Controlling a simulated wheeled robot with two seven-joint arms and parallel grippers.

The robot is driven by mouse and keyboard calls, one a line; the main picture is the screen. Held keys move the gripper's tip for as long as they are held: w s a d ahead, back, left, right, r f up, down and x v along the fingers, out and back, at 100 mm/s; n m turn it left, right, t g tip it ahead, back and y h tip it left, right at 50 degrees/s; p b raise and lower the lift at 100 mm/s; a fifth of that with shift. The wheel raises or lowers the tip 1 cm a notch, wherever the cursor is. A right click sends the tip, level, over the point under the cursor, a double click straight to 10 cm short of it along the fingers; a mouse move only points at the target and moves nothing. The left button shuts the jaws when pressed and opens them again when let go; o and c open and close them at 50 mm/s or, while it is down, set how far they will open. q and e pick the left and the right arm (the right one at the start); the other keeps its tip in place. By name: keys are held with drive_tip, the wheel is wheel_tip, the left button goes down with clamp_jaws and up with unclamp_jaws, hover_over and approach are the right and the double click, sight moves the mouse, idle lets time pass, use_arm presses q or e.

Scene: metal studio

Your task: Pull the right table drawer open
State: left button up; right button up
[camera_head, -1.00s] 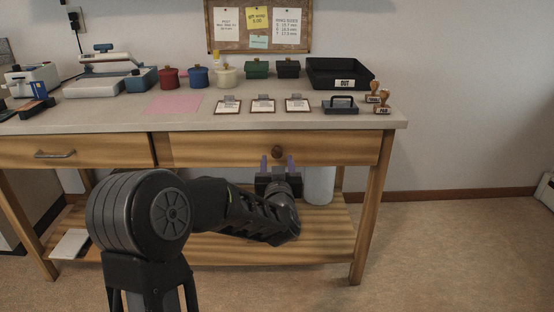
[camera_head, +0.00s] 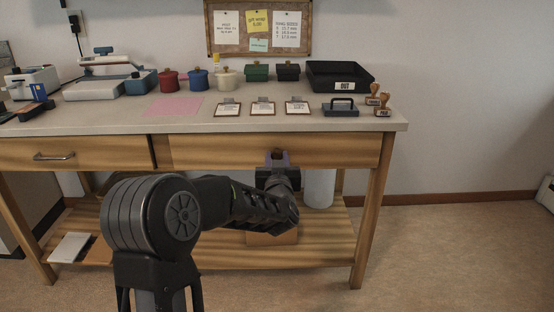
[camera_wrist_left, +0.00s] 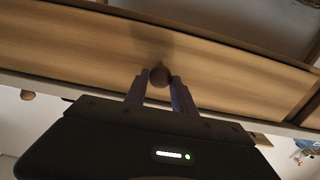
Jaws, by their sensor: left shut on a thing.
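The right table drawer (camera_head: 222,150) has a wooden front with a round knob, and it looks closed. My left gripper (camera_head: 277,158) is at the knob, with its fingers on either side of it. In the left wrist view the brown knob (camera_wrist_left: 159,76) sits between the two purple-grey fingertips of my left gripper (camera_wrist_left: 158,82), which is shut on it. In the head view the gripper mostly hides the knob. My right gripper is not in view.
The left drawer (camera_head: 110,153) has a bar handle and is closed. The tabletop (camera_head: 230,121) holds clipboards, coloured pots, stamps and a black tray (camera_head: 340,76). A lower shelf (camera_head: 325,246) lies beneath my arm. The floor (camera_head: 450,250) to the right is clear.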

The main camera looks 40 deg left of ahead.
use_arm(q)
clamp_jaws()
idle(0.8)
